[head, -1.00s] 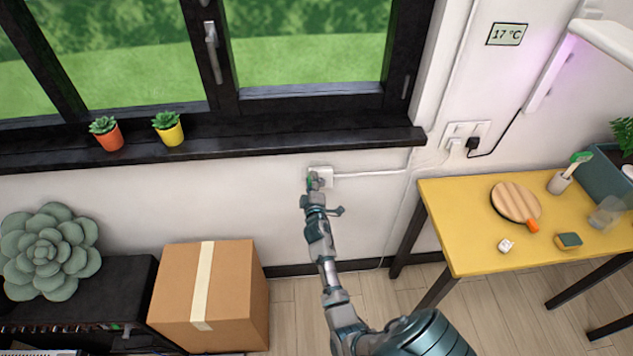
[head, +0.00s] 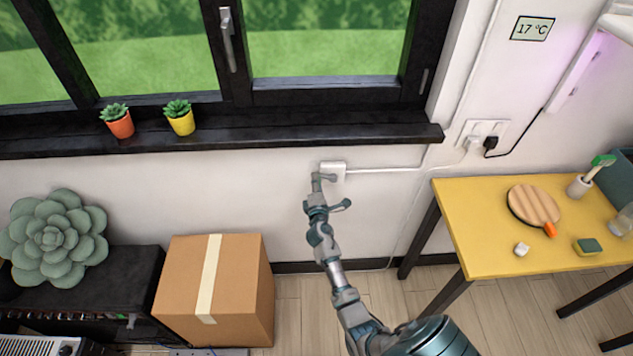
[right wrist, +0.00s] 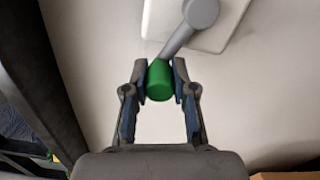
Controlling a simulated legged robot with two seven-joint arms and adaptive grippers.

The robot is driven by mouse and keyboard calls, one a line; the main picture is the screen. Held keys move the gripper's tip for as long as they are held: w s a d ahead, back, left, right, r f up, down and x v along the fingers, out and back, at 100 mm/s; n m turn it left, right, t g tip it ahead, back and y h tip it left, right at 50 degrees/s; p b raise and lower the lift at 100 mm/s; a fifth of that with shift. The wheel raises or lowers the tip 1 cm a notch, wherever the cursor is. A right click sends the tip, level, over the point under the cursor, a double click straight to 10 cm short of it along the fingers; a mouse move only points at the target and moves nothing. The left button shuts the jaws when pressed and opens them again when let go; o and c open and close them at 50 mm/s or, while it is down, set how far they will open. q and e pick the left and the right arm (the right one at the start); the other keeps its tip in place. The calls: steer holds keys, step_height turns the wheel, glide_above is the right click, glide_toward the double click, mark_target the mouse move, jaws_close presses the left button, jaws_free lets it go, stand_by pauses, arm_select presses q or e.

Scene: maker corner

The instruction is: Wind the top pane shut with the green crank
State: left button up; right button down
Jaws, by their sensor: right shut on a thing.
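The green crank has a green knob (right wrist: 159,80) on a grey arm (right wrist: 178,40), which joins a hub on a white wall plate (right wrist: 215,32). In the right wrist view the arm slants down and left from the hub. My right gripper (right wrist: 160,77) is shut on the knob, one finger on each side. In the head view the right gripper (head: 319,188) is just below and left of the white plate (head: 333,171), under the window; it hides the knob there. The top pane does not show; only the lower window panes (head: 325,50) do. My left gripper is not in view.
A black sill (head: 300,137) with two small potted plants (head: 120,123) juts out above the crank. A cardboard box (head: 245,290) stands at lower left. A yellow table (head: 480,235) stands to the right. A white cable (head: 385,169) runs right from the plate along the wall.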

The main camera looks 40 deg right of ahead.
steer(key=shift+d, duration=0.1)
stand_by(0.3)
steer(key=c, duration=1.1)
jaws_free()
steer(key=shift+o, duration=0.9)
steer(key=shift+w+d+f, duration=0.1)
steer(key=shift+s, duration=0.25)
steer(key=v, duration=1.1)
steer(key=shift+a, duration=0.3)
steer(key=shift+s+f, duration=0.1)
